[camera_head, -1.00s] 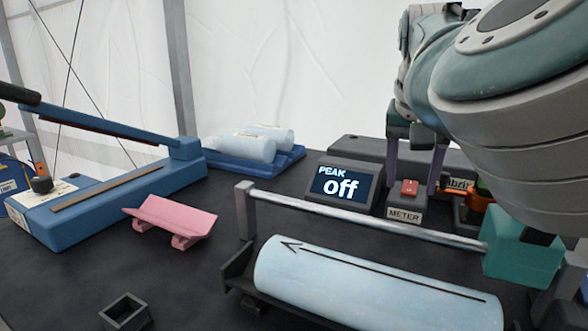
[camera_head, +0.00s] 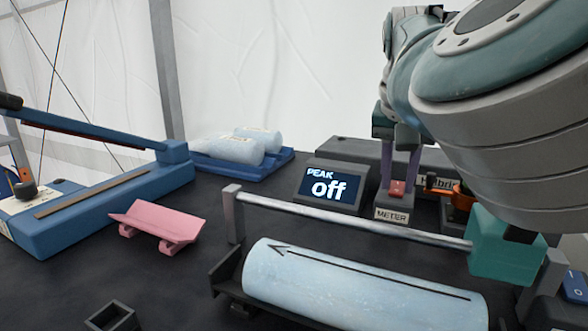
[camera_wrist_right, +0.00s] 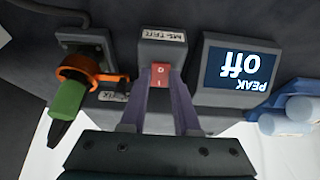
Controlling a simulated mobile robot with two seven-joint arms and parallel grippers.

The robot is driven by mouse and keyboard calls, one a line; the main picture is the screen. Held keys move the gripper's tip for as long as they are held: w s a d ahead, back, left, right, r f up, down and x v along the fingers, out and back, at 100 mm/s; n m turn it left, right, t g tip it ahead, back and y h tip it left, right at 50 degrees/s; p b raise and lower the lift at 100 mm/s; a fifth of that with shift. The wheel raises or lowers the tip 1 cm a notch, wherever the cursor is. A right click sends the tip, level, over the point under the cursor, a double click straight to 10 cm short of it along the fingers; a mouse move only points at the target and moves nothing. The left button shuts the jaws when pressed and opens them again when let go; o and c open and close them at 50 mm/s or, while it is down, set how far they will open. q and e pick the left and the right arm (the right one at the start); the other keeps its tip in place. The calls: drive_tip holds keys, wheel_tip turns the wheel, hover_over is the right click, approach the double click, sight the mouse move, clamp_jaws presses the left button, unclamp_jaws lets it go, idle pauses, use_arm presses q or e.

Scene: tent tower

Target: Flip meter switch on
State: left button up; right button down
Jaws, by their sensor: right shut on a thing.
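The meter switch (camera_head: 397,187) is a red rocker on a small grey box labelled METER (camera_head: 393,214). In the right wrist view the red rocker (camera_wrist_right: 160,75) shows its 0 and I marks. My right gripper (camera_head: 399,180) points down at the box, its purple fingers shut on the switch, one on each side. The fingers also show in the right wrist view (camera_wrist_right: 160,98). The display (camera_head: 330,187) beside the box reads "PEAK off". My left gripper is not in view.
A metal bar (camera_head: 350,223) and a pale cylinder (camera_head: 360,290) lie in front of the meter. An orange clamp (camera_wrist_right: 88,70) stands close beside it. A pink cradle (camera_head: 157,225) and a blue lever press (camera_head: 95,205) are at left.

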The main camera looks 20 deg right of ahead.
drive_tip(key=shift+w+d+r+g+y+p, duration=0.15)
drive_tip(key=shift+r+g+y+p, duration=0.2)
drive_tip(key=shift+p, duration=0.8)
drive_tip(key=shift+w+d+f+y+b, duration=0.1)
drive_tip(key=shift+w+f+y+b, duration=0.05)
drive_tip(key=shift+f+y+b, duration=0.25)
drive_tip(key=shift+g+b, duration=0.3)
drive_tip(key=shift+g, duration=0.05)
drive_tip(key=shift+r+y, duration=0.1)
drive_tip(key=shift+y, duration=0.25)
drive_tip(key=c, duration=0.6)
unclamp_jaws()
drive_tip(key=shift+c, duration=0.2)
drive_tip(key=shift+r, duration=0.1)
drive_tip(key=shift+r, duration=0.1)
